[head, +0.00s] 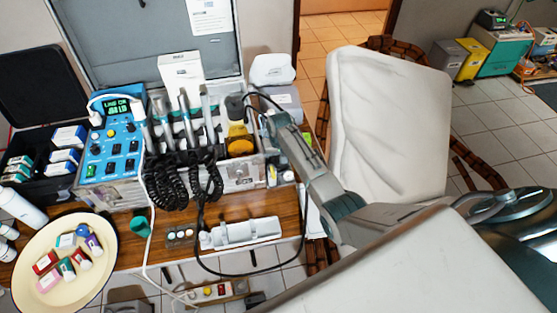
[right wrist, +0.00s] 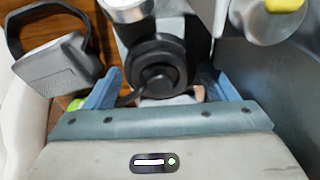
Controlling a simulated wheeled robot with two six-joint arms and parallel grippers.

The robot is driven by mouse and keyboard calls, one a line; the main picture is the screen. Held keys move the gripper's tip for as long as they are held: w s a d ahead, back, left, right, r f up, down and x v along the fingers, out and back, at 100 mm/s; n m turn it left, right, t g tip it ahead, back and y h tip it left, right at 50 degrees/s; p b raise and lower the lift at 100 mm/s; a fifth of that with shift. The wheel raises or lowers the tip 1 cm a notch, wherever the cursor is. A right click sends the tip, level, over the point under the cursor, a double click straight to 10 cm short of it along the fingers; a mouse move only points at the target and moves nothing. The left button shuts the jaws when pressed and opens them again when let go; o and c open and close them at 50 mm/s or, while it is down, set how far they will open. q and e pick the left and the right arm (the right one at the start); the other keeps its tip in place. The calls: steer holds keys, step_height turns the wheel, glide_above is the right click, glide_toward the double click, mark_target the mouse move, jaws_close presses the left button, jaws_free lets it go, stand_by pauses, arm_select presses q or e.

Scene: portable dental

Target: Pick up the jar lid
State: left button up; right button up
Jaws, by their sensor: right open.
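I cannot pick out the jar lid for certain. A round black part (right wrist: 157,75) with a stepped, knob-like top lies between my right gripper's fingers in the right wrist view; I cannot tell whether it is the lid. My right gripper (right wrist: 166,75) is open, one blue finger on each side of this part, with no clear grip on it. A small pale thing below it is partly hidden by the gripper body. In the head view my right gripper (head: 262,108) is at the right end of the equipment case, by a yellow-and-dark container (head: 237,108). My left gripper is out of view.
The open case (head: 241,177) holds a blue control unit (head: 112,140) and handpieces with coiled black cords. A cream plate (head: 33,248) with small boxes lies at left. A white chair (head: 385,120) stands at right. A grey holder (right wrist: 55,72) with a black loop is left of the fingers.

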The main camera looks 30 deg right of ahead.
mark_target(278, 157)
steer(key=c, duration=0.7)
steer(key=shift+r, duration=0.1)
step_height(278, 157, up, 18)
steer(key=b, duration=0.3)
